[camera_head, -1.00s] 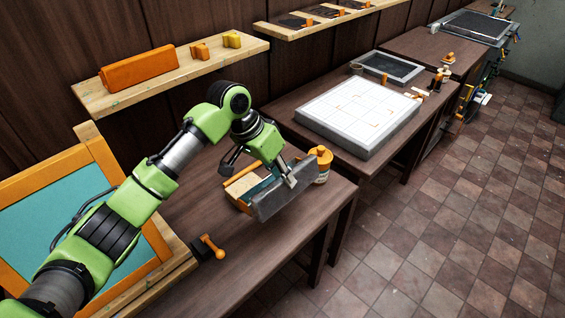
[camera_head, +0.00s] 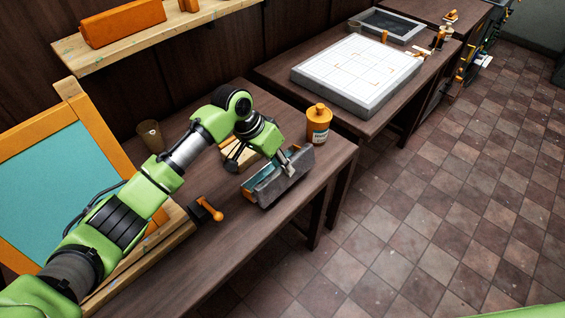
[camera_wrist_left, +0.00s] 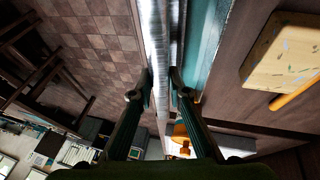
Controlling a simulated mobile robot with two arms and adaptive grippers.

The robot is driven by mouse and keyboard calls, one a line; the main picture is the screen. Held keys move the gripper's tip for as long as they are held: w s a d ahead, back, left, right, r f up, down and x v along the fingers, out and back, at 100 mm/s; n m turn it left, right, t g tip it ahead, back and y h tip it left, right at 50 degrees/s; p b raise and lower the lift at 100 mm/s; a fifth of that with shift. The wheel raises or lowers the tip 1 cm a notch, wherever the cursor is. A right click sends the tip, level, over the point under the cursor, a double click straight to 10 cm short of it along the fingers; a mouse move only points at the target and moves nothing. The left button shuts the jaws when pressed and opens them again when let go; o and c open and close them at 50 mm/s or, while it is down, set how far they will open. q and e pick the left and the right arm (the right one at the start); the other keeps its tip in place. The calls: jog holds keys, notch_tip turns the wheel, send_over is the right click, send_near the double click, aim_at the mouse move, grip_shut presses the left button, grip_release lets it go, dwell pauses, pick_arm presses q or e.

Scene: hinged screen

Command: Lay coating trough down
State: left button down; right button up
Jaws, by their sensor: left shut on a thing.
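The coating trough (camera_head: 270,193) is a long grey trough with a teal inside, near the front edge of the work table. My left gripper (camera_head: 289,168) is shut on one long wall of it from above. In the left wrist view the two fingertips (camera_wrist_left: 160,88) pinch the thin wall of the trough (camera_wrist_left: 160,35), which runs away between them. The trough's open side shows in the head view. I cannot tell whether its underside touches the table. My right gripper is not in view.
The table (camera_head: 240,240) has bare room in front. An orange-capped bottle (camera_head: 319,124) stands just behind the trough. A hinged orange frame with teal mesh (camera_head: 60,190), an orange-handled clamp (camera_head: 210,209) and a brown cup (camera_head: 150,136) are to the left.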

pick_arm(q)
jog(key=shift+f, duration=0.1)
jog(key=shift+f+b, duration=0.4)
jog(key=shift+f, duration=0.5)
jog(key=c, duration=1.9)
grip_release()
jog(key=shift+o, duration=0.3)
jog(key=v, duration=1.2)
